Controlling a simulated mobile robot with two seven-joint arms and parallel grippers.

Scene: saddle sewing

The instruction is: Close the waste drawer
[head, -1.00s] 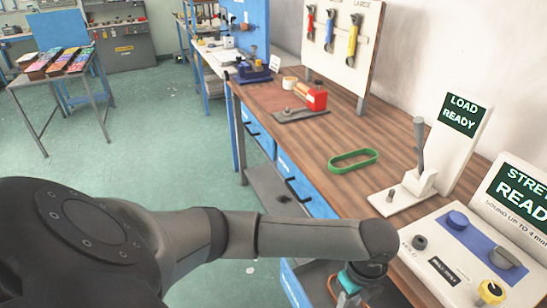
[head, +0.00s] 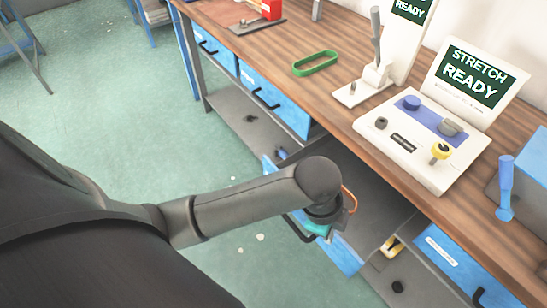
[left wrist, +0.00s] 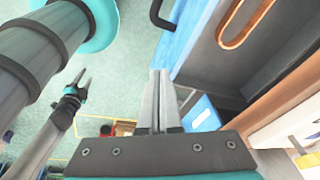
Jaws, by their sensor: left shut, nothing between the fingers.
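In the head view an open drawer with a blue front (head: 345,256) and a black handle (head: 298,229) sticks out from under the bench. I take it to be the waste drawer, but I see no label naming it. My left gripper (head: 320,229) is over its front area, partly hidden by my wrist. In the left wrist view the shut, empty fingers (left wrist: 161,74) show beside the blue drawer front (left wrist: 188,38) and its handle (left wrist: 163,14). I cannot tell whether they touch. An orange loop (left wrist: 246,24) shows inside the drawer. My right gripper (left wrist: 78,84) is small and far off.
The wooden bench top (head: 335,90) holds a green ring (head: 316,63), a lever stand (head: 372,75) and a stretch control panel (head: 425,135). Closed blue drawers (head: 273,95) are farther left. Another blue drawer front (head: 455,262) is at the lower right. The floor (head: 110,100) at left is open.

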